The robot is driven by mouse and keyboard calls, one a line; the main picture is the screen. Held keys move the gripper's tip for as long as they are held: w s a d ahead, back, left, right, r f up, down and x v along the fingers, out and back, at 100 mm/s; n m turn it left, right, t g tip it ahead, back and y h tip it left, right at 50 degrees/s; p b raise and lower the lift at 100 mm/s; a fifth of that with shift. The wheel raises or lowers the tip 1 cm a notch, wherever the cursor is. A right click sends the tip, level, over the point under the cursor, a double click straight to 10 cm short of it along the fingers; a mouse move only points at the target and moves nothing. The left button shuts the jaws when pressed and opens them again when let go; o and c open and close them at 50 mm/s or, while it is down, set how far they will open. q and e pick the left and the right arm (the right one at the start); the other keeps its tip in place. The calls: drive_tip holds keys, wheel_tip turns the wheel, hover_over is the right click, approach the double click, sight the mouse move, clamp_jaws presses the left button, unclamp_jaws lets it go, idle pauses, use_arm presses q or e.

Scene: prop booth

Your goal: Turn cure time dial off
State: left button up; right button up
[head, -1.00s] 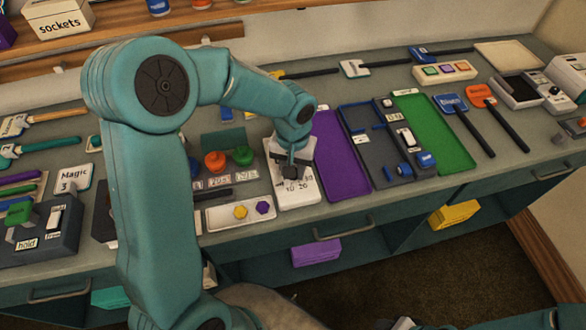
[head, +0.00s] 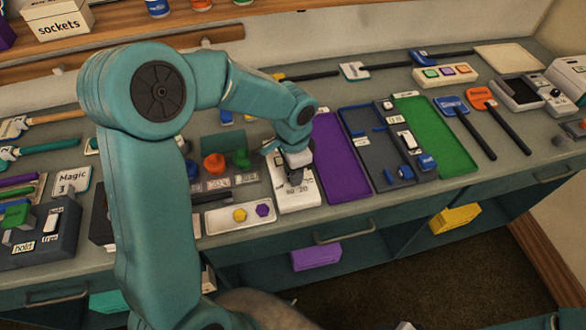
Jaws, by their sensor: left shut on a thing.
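My left gripper (head: 295,172) reaches down over a white dial box (head: 295,200) on the bench, left of the purple tray. It is shut on the dark dial knob (head: 295,178), which is mostly covered by the fingers. Numbers, among them 20, show on the front part of the box's face. The rest of the dial's markings are hidden under the gripper, so I cannot read the setting. My right gripper is not in view.
A white tray (head: 222,222) with a yellow and a purple piece lies just left of the dial box. The purple tray (head: 340,170) is close on its right. Red and green knobs (head: 215,163) stand behind on the left. Drawer handles line the bench front.

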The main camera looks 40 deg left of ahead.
use_arm(q)
drive_tip(key=shift+w+r+m, duration=0.1)
drive_tip(key=shift+m, duration=0.8)
drive_tip(key=o, duration=1.1)
drive_tip(key=shift+c, duration=0.2)
wheel_tip(320, 180, up, 16)
drive_tip(key=shift+r, duration=0.15)
drive_tip(key=shift+s, duration=0.2)
